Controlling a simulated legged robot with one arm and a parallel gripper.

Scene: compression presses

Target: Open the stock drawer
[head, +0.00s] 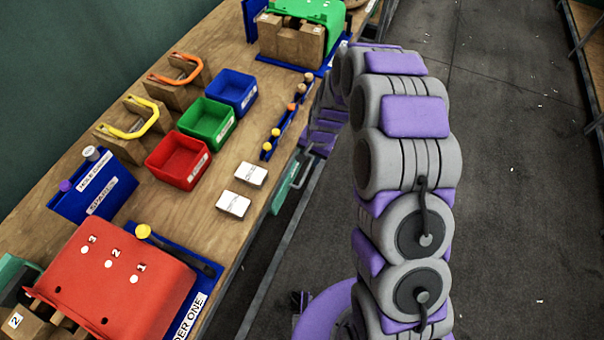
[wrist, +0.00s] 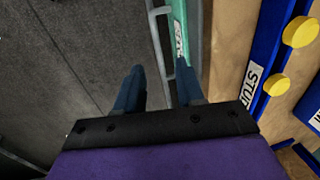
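The stock drawer's green front (head: 283,190) shows below the bench edge in the head view, partly hidden by my arm. In the wrist view the green front (wrist: 180,28), with a white label, runs along the bench side. A grey bar handle (wrist: 157,40) stands off it. My gripper (wrist: 161,68) has its two dark blue fingers apart. The handle's near end lies between the fingertips in the picture; I cannot tell whether it is between them in depth. I see nothing held. In the head view my arm hides the fingers. I cannot tell whether the drawer is slightly out.
The wooden bench (head: 205,225) carries red (head: 178,160), green (head: 207,122) and blue (head: 232,92) bins, a blue rail with yellow and orange knobs (head: 275,132), and a red press (head: 110,280). A grey rail runs along the bench side. The dark floor (head: 500,170) to the right is clear.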

